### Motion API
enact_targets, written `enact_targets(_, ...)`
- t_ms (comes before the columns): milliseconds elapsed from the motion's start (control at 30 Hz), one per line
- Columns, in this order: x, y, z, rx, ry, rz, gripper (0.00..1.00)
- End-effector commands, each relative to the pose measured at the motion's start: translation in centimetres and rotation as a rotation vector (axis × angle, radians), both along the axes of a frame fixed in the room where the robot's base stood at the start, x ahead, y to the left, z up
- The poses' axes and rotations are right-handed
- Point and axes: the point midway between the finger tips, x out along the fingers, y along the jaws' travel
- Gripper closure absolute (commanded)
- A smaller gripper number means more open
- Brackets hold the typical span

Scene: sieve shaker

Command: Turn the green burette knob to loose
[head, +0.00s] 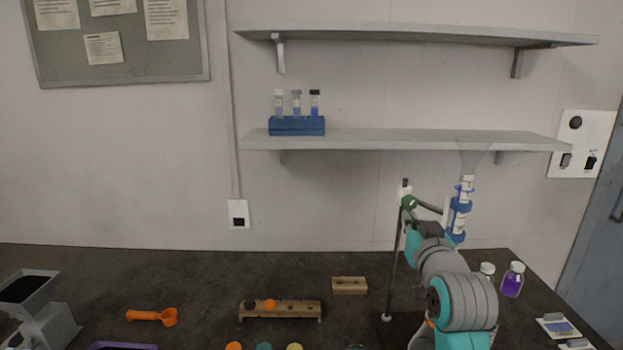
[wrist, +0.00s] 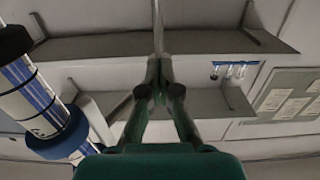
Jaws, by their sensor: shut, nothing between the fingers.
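The burette (head: 463,192) stands upright at the right, with a clear funnel on top and blue collars. It hangs beside a thin stand rod (head: 393,270). In the wrist view the burette (wrist: 35,95) is large and tilted at the left. My gripper (wrist: 158,58) shows there with its fingers together and nothing seen between them. The wrist view shows no separate knob at the fingertips, and I cannot tell whether they touch it. In the head view my arm hides most of my gripper.
Two wall shelves hang behind; the lower shelf (head: 390,139) holds a blue tube rack (head: 297,126). A purple bottle (head: 512,280) stands right of my arm. Wooden blocks (head: 350,286) and an orange scoop (head: 153,317) lie on the dark bench (head: 210,275). The bench's back left is clear.

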Motion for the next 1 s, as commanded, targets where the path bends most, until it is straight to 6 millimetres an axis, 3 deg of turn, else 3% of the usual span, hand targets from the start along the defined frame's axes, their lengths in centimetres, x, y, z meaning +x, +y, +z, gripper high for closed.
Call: enact_targets(1000, 0.0, -1.4, 0.4, 0.000, -0.003, 0.001, 1.00)
